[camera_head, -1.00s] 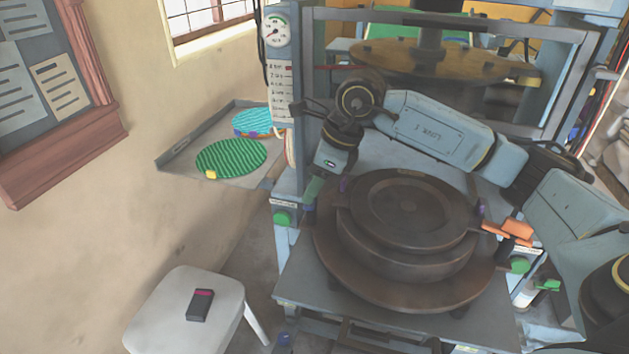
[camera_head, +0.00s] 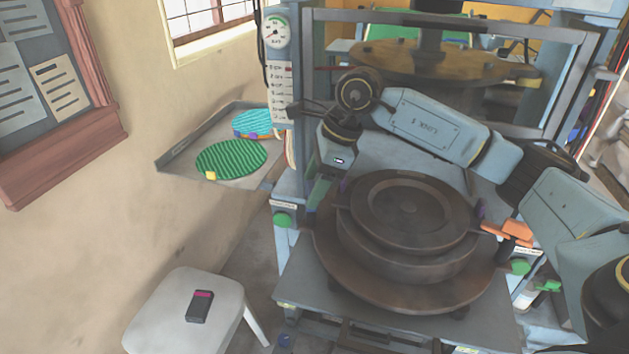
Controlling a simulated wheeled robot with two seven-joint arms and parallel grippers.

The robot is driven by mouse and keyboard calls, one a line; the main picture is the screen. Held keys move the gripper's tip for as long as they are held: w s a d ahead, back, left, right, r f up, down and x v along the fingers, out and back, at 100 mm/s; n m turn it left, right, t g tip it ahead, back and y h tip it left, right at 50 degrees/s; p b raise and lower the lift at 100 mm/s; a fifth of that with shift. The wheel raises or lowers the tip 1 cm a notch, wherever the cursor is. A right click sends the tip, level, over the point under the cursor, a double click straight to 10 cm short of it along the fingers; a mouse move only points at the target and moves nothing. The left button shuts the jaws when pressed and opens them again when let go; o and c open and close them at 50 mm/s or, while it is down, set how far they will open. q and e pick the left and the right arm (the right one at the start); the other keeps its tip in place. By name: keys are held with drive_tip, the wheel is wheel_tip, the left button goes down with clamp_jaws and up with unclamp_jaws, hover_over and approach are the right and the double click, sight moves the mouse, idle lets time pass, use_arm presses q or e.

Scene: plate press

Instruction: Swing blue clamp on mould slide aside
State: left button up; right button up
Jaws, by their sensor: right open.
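The dark round mould (camera_head: 408,215) rests on the grey slide (camera_head: 300,290) of the press. My right gripper (camera_head: 318,192) reaches across from the right and points down at the left edge of the mould, with its jaws open. The blue clamp is not clearly visible; it may be hidden behind the gripper there. I cannot tell whether the fingers touch it. An orange clamp (camera_head: 515,231) sits at the mould's right side. My left gripper is not in view.
A pressure gauge (camera_head: 275,31) is on the left post. A green ribbed plate (camera_head: 231,158) lies on a side tray (camera_head: 178,157). A white stool (camera_head: 165,318) with a dark handheld device (camera_head: 199,306) stands at the lower left. My right arm passes above the mould.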

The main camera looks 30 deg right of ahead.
drive_tip(key=shift+d+r, duration=0.15)
drive_tip(key=shift+r, duration=0.2)
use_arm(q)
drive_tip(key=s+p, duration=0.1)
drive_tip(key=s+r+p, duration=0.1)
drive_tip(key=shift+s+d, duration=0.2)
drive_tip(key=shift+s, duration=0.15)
use_arm(e)
drive_tip(key=v, duration=1.2)
drive_tip(key=shift+r, duration=0.3)
drive_tip(key=shift+s, duration=0.1)
